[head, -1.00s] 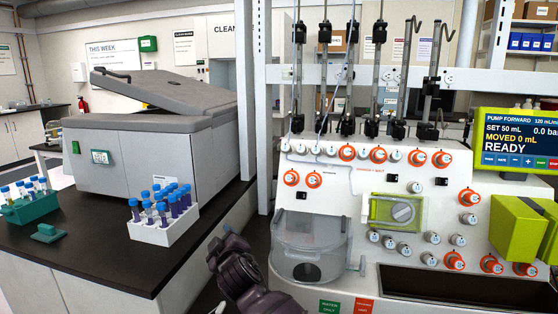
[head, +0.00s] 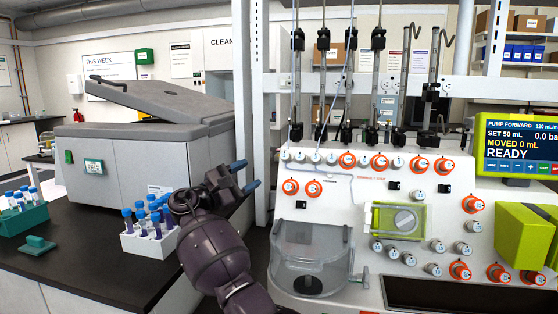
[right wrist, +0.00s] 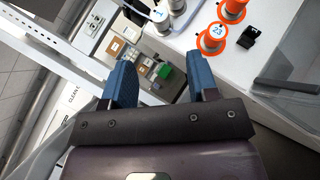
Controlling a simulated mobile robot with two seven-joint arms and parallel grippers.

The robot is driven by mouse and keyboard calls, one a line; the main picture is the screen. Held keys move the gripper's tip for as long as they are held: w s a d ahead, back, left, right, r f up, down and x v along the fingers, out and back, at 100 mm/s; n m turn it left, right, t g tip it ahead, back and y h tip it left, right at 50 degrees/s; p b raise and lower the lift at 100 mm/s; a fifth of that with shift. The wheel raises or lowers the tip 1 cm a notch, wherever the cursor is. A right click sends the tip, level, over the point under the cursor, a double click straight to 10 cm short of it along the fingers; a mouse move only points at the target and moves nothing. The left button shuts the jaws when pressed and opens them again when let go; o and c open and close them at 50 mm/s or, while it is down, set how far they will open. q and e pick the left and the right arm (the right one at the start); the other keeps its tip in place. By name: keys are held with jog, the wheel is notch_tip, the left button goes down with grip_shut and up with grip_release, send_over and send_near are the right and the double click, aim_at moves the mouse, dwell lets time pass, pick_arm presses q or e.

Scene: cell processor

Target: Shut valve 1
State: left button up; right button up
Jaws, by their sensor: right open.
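The processor's upper row of valves has a white knob at its left end (head: 285,155), with more white and orange-ringed knobs to its right. Its number is too small to read in the head view. In the right wrist view a white knob (right wrist: 160,14), whose label looks like 1, stands beyond the fingertips. My right gripper (head: 246,176) is left of the processor's panel, its blue fingers apart and empty, pointing toward the panel. In the right wrist view the gripper (right wrist: 161,75) touches no knob. My left gripper is not in view.
An orange-ringed knob labelled 23 (right wrist: 211,38) is near in the right wrist view. A clear chamber (head: 310,255) sits below the valves. A white rack of blue-capped tubes (head: 150,243) and a grey centrifuge (head: 130,165) stand on the left bench. A white post (head: 261,110) is behind the gripper.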

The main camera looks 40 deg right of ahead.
aim_at(281, 157)
jog(key=x, duration=1)
jog(key=shift+s+d, duration=0.1)
jog(key=shift+d, duration=0.3)
jog(key=c, duration=0.9)
